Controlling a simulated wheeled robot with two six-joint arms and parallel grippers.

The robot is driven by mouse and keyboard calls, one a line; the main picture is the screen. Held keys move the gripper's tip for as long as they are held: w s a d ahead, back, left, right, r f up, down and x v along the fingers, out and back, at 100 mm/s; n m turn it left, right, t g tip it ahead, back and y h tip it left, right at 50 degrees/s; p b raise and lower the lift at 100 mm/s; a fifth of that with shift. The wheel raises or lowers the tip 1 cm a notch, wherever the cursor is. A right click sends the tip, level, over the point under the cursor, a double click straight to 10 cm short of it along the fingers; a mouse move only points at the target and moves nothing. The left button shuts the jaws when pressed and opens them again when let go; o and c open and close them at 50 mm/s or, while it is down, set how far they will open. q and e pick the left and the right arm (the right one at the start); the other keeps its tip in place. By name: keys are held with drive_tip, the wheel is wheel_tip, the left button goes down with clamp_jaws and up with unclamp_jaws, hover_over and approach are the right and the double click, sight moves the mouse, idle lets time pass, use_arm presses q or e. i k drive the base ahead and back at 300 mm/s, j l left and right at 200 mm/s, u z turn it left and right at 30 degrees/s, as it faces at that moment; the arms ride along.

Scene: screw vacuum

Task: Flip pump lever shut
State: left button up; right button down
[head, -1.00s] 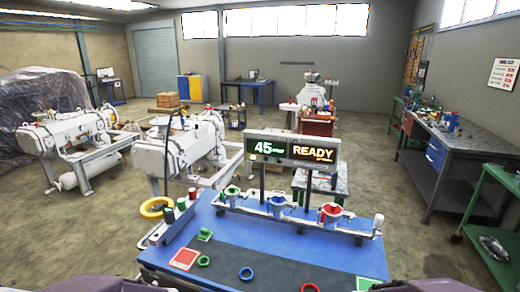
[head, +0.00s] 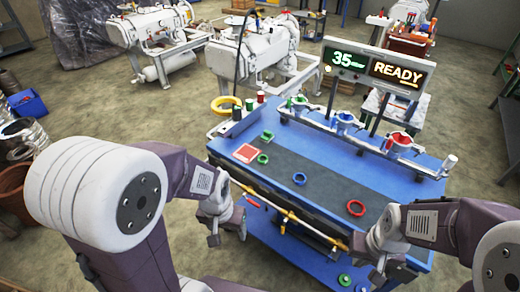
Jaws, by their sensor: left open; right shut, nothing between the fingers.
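No pump lever can be made out for certain. A white pump-like machine (head: 250,62) stands behind the blue workbench (head: 325,140); small fittings on it are too small to tell apart. A rail on the bench bears green (head: 297,103), blue (head: 345,118) and red (head: 401,139) fixtures. My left gripper (head: 228,238) is open and empty at the bench's front left edge. My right gripper (head: 376,272) is shut and empty near the front right edge, partly hidden by its wrist. Neither gripper visibly touches a lever.
A display (head: 375,67) reads 35 and READY. A blue bin (head: 27,103) stands left.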

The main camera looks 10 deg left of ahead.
sight(251, 203)
drive_tip(key=u, duration=0.65)
drive_tip(key=i+u, duration=0.25)
drive_tip(key=u, duration=0.2)
drive_tip(key=i+u, duration=0.25)
drive_tip(key=u, duration=0.15)
